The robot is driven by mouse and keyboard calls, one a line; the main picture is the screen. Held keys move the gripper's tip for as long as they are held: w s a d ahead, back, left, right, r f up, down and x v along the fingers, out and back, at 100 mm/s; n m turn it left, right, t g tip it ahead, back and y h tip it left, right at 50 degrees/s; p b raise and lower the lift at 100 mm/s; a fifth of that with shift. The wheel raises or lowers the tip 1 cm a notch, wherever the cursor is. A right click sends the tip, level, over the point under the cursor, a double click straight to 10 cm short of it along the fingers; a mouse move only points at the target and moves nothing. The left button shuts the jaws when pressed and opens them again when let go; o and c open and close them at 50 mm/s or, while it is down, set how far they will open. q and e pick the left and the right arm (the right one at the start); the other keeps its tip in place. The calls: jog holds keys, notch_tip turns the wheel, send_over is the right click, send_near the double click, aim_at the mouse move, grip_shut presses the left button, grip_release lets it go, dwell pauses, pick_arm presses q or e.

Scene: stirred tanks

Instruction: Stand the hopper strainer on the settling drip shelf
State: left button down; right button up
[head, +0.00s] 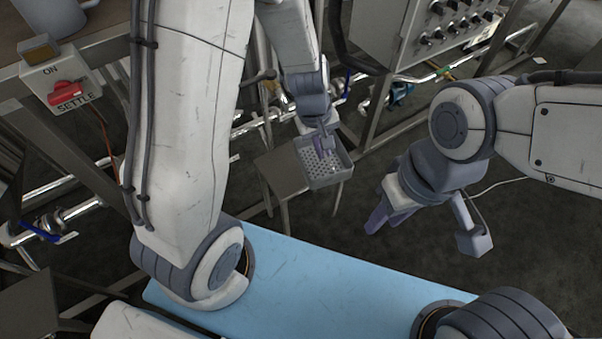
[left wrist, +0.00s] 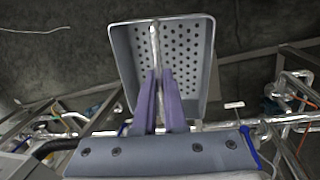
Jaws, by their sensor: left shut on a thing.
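The hopper strainer (head: 338,172) is a grey, open tray with a perforated floor; it also fills the upper middle of the left wrist view (left wrist: 192,48). My left gripper (head: 323,146) is shut on the strainer's thin central bar, with both purple fingers (left wrist: 160,78) against it. In the head view the strainer overlaps the right side of a small grey shelf (head: 280,176) on legs; I cannot tell if they touch. A dark flat plate (head: 28,303) shows at the lower left. No label tells which is the settling drip shelf. My right gripper (head: 382,222) is empty, fingers apart.
A switch box marked SETTLE (head: 62,88) with a red switch is at the left, by a mug-like vessel (head: 55,15). A control panel (head: 430,35) stands at the back. Metal pipes and frame legs run behind the small shelf. Dark floor lies open at the right.

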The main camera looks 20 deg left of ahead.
pick_arm(q)
jog(key=s+d+f+n+b, duration=0.1)
jog(key=s+f+b, duration=0.1)
jog(key=f+b, duration=0.7)
jog(key=s+f+n+b, duration=0.25)
jog(key=f+b, duration=0.35)
jog(key=f, duration=0.5)
jog(key=shift+m, duration=0.35)
jog(key=w+a, duration=0.3)
jog(key=w+a+p, duration=0.1)
jog(key=w+a, duration=0.1)
jog(key=a, duration=0.2)
jog(key=w+a+p, duration=0.1)
jog(key=w+a, duration=0.2)
jog(key=a, duration=0.1)
jog(key=shift+w+a+r, duration=0.15)
jog(key=shift+w+r, duration=0.1)
jog(key=shift+w, duration=0.1)
jog(key=w+a, duration=0.2)
jog(key=a, duration=0.1)
jog(key=shift+w+a, duration=0.1)
jog(key=shift+w, duration=0.15)
jog(key=shift+s+f+b, duration=0.1)
jog(key=shift+f+b, duration=0.25)
jog(key=shift+f, duration=0.55)
jog(key=shift+r, duration=0.1)
